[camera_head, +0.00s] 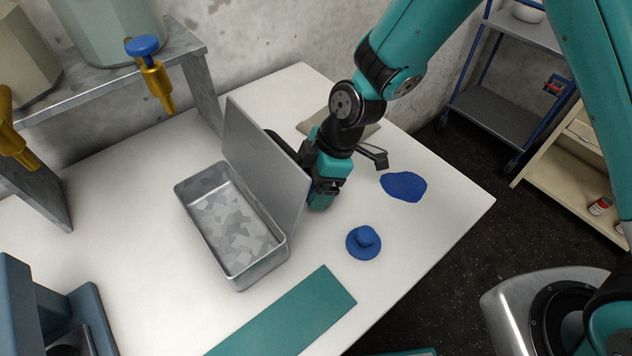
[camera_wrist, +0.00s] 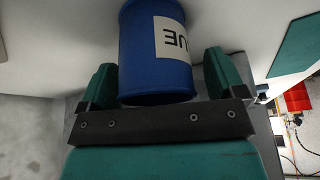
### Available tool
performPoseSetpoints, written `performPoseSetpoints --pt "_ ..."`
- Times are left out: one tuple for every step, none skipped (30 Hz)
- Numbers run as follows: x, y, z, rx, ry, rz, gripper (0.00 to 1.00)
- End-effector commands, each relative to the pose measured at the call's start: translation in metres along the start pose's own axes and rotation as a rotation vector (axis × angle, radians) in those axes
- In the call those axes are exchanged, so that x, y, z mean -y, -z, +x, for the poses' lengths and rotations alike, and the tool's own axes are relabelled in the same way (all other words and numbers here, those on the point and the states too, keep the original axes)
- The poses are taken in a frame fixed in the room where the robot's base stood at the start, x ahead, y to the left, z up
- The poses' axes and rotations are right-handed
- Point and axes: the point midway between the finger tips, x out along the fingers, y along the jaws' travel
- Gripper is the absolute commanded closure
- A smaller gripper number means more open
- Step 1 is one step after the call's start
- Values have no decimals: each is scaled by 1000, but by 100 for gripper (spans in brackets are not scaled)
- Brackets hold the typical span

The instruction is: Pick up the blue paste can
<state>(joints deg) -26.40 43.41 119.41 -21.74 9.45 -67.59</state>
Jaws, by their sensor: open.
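The blue paste can (camera_wrist: 150,50) shows in the wrist view as a blue cylinder with a white label, part of the lettering visible upside down. It lies between the two teal fingers of my gripper (camera_wrist: 162,86). The fingers are open, with a gap to the can on the right side; on the left the gap is small, and I cannot tell whether that finger touches. In the head view my gripper (camera_head: 320,188) is low over the white table, just right of an upright grey panel. The can is hidden there behind the gripper and panel.
The grey panel (camera_head: 262,160) stands along the metal tray (camera_head: 262,272), close to my gripper. A blue knobbed lid (camera_head: 364,240), a flat blue patch (camera_head: 404,186) and a teal mat (camera_head: 290,318) lie on the table (camera_head: 440,215). A metal bench (camera_head: 110,85) with drums stands back left.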

Motion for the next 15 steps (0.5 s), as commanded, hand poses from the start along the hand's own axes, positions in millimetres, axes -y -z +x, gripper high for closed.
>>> performPoseSetpoints --pt "0 0 0 0 -1 0 11" --pt "0 0 0 0 -1 0 11" --pt "0 0 0 0 -1 0 11" --pt "0 0 0 0 -1 0 11" --pt "0 0 0 0 -1 0 18" --pt "0 0 0 0 -1 0 27" --pt "0 0 0 0 -1 0 34" --pt "0 0 0 0 0 0 41" --pt "0 0 0 0 0 0 50" --pt "0 0 0 0 0 0 57" --pt "0 0 0 0 0 0 64" --pt "0 0 0 0 0 0 68" --pt "0 0 0 0 -1 0 68" --pt "0 0 0 0 -1 0 68" --pt "0 0 0 0 -1 0 68"
